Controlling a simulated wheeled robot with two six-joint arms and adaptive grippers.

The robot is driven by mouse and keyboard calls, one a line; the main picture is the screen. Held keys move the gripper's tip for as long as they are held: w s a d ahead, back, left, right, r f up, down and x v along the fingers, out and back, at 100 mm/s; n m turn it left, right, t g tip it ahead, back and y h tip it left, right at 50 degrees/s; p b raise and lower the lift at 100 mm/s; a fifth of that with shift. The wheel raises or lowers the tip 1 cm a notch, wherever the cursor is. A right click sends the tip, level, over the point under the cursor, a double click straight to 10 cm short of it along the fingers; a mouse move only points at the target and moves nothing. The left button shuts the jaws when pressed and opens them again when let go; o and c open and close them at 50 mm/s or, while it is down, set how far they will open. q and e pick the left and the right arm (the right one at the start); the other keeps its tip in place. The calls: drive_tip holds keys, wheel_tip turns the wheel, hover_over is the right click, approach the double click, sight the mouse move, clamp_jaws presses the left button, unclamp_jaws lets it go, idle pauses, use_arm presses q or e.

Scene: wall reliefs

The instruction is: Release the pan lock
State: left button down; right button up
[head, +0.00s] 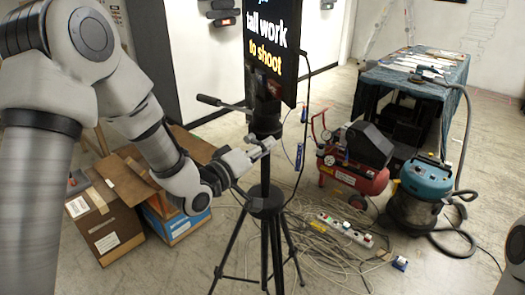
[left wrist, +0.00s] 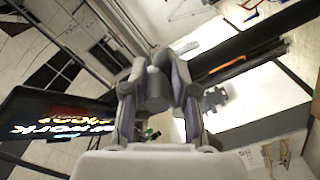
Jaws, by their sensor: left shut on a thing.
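A black tripod (head: 266,207) stands upright in the middle of the head view and carries a lit screen (head: 272,45). A black pan handle (head: 222,104) sticks out to the left from its head. My left gripper (head: 264,149) is at the tripod's upper column, just below the head, with its fingers shut. In the left wrist view, the fingers (left wrist: 158,88) close at the middle, and the lit screen (left wrist: 50,122) is at the left. The pan lock cannot be clearly made out; the fingers cover that spot. My right gripper is not in view.
A red compressor (head: 350,170) and a blue vacuum (head: 425,185) stand at the right, before a cloth-covered table (head: 410,75). Cables and a power strip (head: 345,229) lie around the tripod legs. Cardboard boxes (head: 108,212) stand at the left below my arm.

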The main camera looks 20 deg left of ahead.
use_arm(q)
drive_tip(key=shift+r+n, duration=0.4)
drive_tip(key=c, duration=1.1)
unclamp_jaws()
drive_tip(key=shift+w, duration=0.1)
drive_tip(key=shift+o, duration=0.2)
drive_tip(key=shift+s+a, duration=0.1)
drive_tip(key=shift+s, duration=0.25)
drive_tip(key=v, duration=0.6)
drive_tip(key=shift+s, duration=0.35)
drive_tip(key=shift+a, duration=0.15)
